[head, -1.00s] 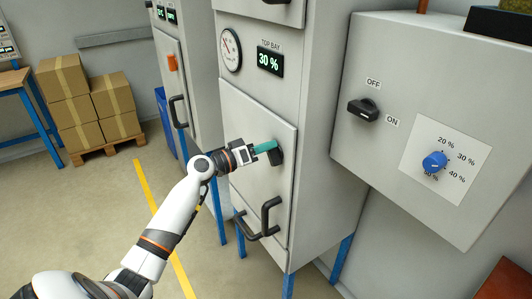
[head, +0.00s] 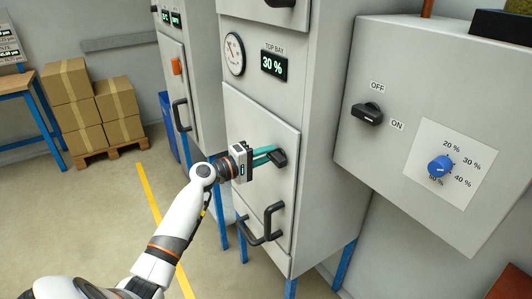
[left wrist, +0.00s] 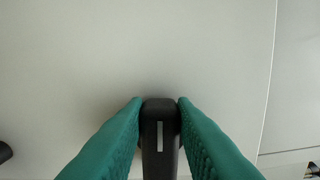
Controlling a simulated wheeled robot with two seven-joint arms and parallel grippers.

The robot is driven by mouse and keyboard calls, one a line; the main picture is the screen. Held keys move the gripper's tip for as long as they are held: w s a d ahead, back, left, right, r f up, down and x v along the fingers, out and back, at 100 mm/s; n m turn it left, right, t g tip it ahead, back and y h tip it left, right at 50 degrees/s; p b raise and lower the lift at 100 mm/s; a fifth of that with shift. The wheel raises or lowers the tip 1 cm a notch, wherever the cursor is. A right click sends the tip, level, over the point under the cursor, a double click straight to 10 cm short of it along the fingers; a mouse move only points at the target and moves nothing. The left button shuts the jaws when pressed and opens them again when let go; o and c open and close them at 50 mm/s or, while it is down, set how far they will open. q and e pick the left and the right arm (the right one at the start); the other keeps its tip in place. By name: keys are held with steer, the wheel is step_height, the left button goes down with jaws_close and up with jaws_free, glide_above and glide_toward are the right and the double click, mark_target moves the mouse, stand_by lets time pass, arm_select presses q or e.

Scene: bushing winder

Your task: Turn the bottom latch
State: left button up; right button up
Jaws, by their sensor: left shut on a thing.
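The bottom latch (head: 279,158) is a short black handle on the right edge of the grey lower cabinet door (head: 245,120). In the left wrist view the latch (left wrist: 160,135) stands between the fingers, with a pale line on its face. My left gripper (head: 270,155) has teal fingers and is shut on the latch, one finger on each side. The same gripper fills the low middle of the left wrist view (left wrist: 160,112). Part of the latch is hidden behind the fingers. My right gripper is not in view.
Black bar handles (head: 270,222) stick out from the door below my gripper. A control box (head: 400,80) with a black OFF/ON switch (head: 367,113) and a blue dial (head: 440,166) juts out at the right. Boxes (head: 90,105) stand on a pallet at the left. The floor between is clear.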

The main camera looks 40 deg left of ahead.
arm_select(q)
steer(key=shift+f+n, duration=0.15)
steer(key=shift+n, duration=0.45)
steer(key=o, duration=1)
steer(key=shift+s+a+f, duration=0.1)
steer(key=shift+s+a, duration=0.1)
steer(key=shift+s, duration=0.25)
steer(key=shift+b+v, duration=1.55)
steer(key=shift+v, duration=4)
